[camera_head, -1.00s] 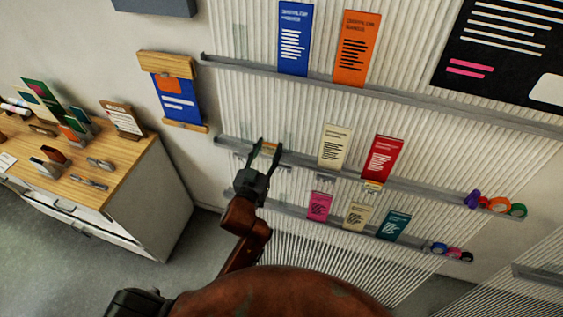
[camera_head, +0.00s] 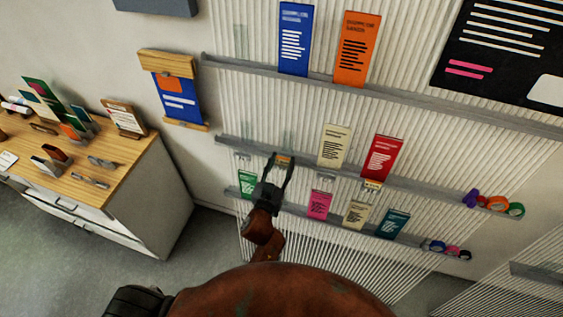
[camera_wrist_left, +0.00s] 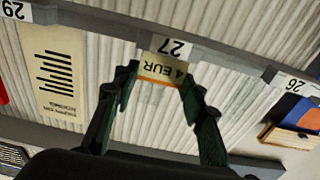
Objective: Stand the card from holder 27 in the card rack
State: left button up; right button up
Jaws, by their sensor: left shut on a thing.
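My left gripper (camera_head: 282,160) is at the middle rail of the ribbed wall. Its fingers (camera_wrist_left: 160,85) are shut on a small cream and orange card (camera_wrist_left: 162,68) reading "4 EUR". The card also shows between the fingertips in the head view (camera_head: 284,161). The label of holder 27 (camera_wrist_left: 175,47) lies right by the card in the wrist view. I cannot tell whether the card still touches the holder. I cannot pick out the card rack for certain among the small stands on the wooden counter (camera_head: 130,160). My right gripper is not in view.
A beige leaflet (camera_head: 334,147) and a red one (camera_head: 382,158) stand on the middle rail. Green (camera_head: 247,184) and pink (camera_head: 319,205) cards stand on the lower rail. Tape rolls (camera_head: 498,204) are at the right. The counter's front part has bare room.

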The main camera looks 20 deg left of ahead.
pick_arm(q)
jog(key=shift+f, duration=0.15)
jog(key=o, duration=0.7)
jog(key=shift+d, duration=0.1)
jog(key=shift+o, duration=0.2)
jog(key=s+a+b, duration=0.1)
jog(key=s+b, duration=0.2)
jog(key=s, duration=0.5)
jog(key=shift+r, duration=0.25)
jog(key=shift+w, duration=0.1)
